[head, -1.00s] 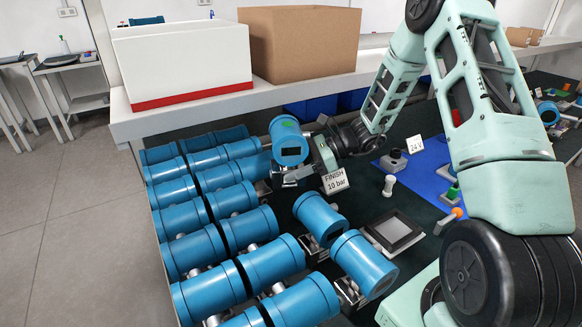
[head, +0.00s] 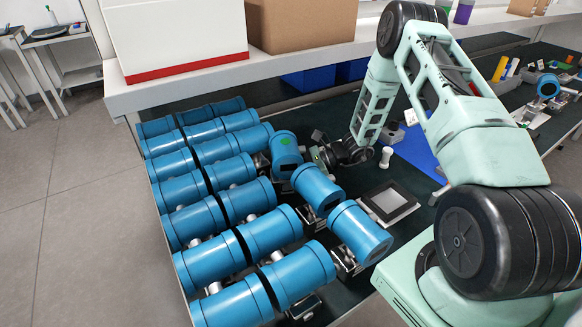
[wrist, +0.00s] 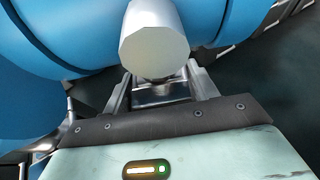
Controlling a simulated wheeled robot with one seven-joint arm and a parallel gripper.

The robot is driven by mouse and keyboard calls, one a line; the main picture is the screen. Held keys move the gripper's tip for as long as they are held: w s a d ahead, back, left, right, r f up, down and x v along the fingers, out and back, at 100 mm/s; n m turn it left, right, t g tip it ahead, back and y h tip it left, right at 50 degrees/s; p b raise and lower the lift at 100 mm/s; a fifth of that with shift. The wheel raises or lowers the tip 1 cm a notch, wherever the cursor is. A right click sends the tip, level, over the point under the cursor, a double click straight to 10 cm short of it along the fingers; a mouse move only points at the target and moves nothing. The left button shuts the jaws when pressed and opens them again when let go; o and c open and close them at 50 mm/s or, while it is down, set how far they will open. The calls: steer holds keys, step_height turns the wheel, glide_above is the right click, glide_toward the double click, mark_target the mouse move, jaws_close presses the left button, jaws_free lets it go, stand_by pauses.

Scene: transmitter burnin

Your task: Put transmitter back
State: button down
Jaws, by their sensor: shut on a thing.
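In the wrist view my gripper (wrist: 161,92) is shut on the transmitter's metal lower part, under a pale round stub (wrist: 153,40), with the blue body (wrist: 60,35) filling the upper part. Whether the transmitter touches the bench is hidden.
Several blue transmitters (head: 225,173) stand in close rows to the left. Two more transmitters (head: 359,234) are just nearer. A grey flat panel (head: 389,203) and a small white knob (head: 386,156) lie to the right. A white box (head: 175,40) and a cardboard box (head: 300,22) stand on the shelf behind.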

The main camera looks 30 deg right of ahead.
steer(key=shift+f, duration=0.25)
steer(key=shift+f, duration=0.1)
steer(key=shift+c, duration=2.2)
jaws_free()
steer(key=shift+f, duration=0.15)
steer(key=shift+r, duration=0.2)
steer(key=b+v, duration=0.2)
steer(key=v, duration=1)
steer(key=shift+f, duration=0.1)
